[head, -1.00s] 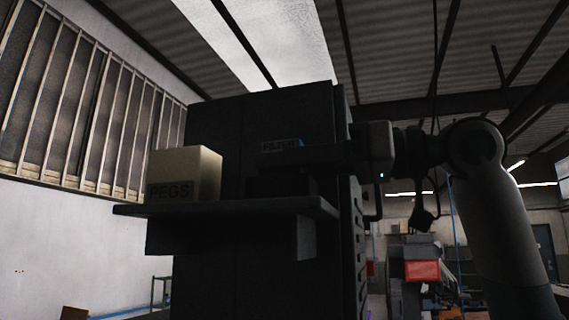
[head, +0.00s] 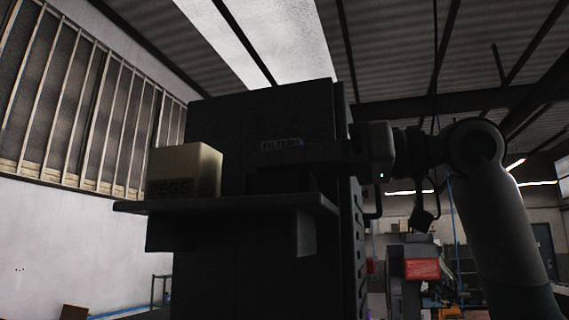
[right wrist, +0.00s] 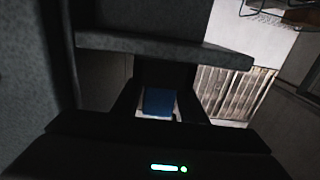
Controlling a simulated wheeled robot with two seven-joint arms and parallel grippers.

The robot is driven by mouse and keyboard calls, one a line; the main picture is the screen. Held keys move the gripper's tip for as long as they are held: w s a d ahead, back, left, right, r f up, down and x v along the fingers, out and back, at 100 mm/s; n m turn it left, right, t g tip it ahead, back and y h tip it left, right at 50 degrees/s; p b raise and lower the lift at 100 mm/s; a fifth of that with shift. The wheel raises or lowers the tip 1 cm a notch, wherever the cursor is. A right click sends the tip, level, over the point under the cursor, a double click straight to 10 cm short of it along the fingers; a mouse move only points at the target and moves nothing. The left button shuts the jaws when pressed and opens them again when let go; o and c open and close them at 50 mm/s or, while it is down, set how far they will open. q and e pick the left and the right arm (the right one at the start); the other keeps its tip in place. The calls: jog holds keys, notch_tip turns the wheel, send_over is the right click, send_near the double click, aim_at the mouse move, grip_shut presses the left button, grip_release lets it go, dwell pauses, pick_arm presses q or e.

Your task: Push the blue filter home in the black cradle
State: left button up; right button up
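The blue filter (head: 282,144) shows its labelled upper part just above the fingers of my right gripper (head: 282,156) in the head view. In the right wrist view the blue filter (right wrist: 158,102) fills most of the space between the two dark fingers, which appear shut on it. The black cradle (head: 281,184) is a dark block on the shelf, directly below the fingers. How deep the filter sits in it is hidden by the fingers and shadow. My left gripper is in neither view.
A pale box marked PEGS (head: 186,172) stands on the dark shelf (head: 230,208), left of the cradle. A tall dark cabinet (head: 262,110) rises behind the shelf. A red bin (head: 422,269) and other clutter are far off at the lower right.

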jog(key=shift+o, duration=1)
jog(key=shift+d, duration=0.1)
jog(key=shift+s+d+f+b, duration=0.1)
jog(key=shift+d+b, duration=0.25)
jog(key=shift+d, duration=0.1)
jog(key=b+v, duration=0.6)
jog(key=v, duration=1)
jog(key=shift+d+b, duration=0.2)
jog(key=shift+b, duration=0.1)
